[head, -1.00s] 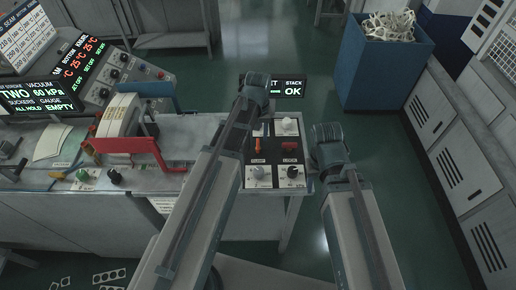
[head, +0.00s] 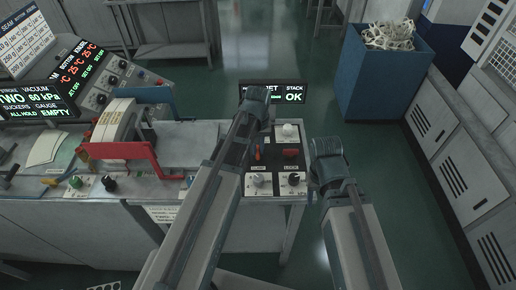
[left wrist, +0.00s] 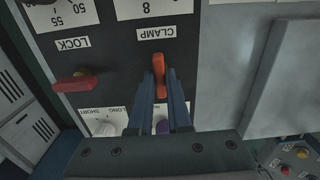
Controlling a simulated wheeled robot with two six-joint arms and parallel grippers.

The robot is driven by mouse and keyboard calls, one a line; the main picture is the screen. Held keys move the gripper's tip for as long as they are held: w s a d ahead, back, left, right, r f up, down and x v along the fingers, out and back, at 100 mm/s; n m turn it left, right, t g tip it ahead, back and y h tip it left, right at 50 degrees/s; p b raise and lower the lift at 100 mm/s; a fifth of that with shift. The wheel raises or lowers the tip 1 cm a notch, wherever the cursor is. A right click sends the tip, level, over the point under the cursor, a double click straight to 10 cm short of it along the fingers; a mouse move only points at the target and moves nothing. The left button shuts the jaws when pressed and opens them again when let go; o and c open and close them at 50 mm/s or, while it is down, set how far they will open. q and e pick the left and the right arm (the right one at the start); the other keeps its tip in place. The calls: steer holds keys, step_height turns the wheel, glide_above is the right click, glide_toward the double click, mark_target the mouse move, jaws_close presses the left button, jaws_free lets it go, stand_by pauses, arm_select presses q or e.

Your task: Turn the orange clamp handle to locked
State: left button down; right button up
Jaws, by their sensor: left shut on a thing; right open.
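The orange clamp handle (head: 257,153) stands on the dark control panel, close to upright in the head view. In the left wrist view, the handle (left wrist: 160,70) lies between the fingertips of my left gripper (left wrist: 160,85), beside the upside-down CLAMP label (left wrist: 157,33). My left gripper is shut on the handle. In the head view its wrist shows above the handle, and its fingers are hard to make out. My right gripper (head: 328,158) hangs just right of the panel, open and apart from it; its fingers are not clear.
A red lock handle (head: 290,153) sits right of the clamp handle; it also shows in the left wrist view (left wrist: 75,83). Knobs (head: 293,180) line the panel's front. A display reading OK (head: 294,97) stands behind. A blue bin (head: 385,75) stands at the back right on open floor.

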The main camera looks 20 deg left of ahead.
arm_select(q)
steer(key=shift+m, duration=0.3)
steer(key=m, duration=0.3)
steer(key=shift+m, duration=0.3)
steer(key=m, duration=0.4)
steer(key=shift+m, duration=0.3)
steer(key=m, duration=0.4)
steer(key=shift+m, duration=2.5)
steer(key=c, duration=0.9)
jaws_free()
steer(key=shift+o, duration=0.2)
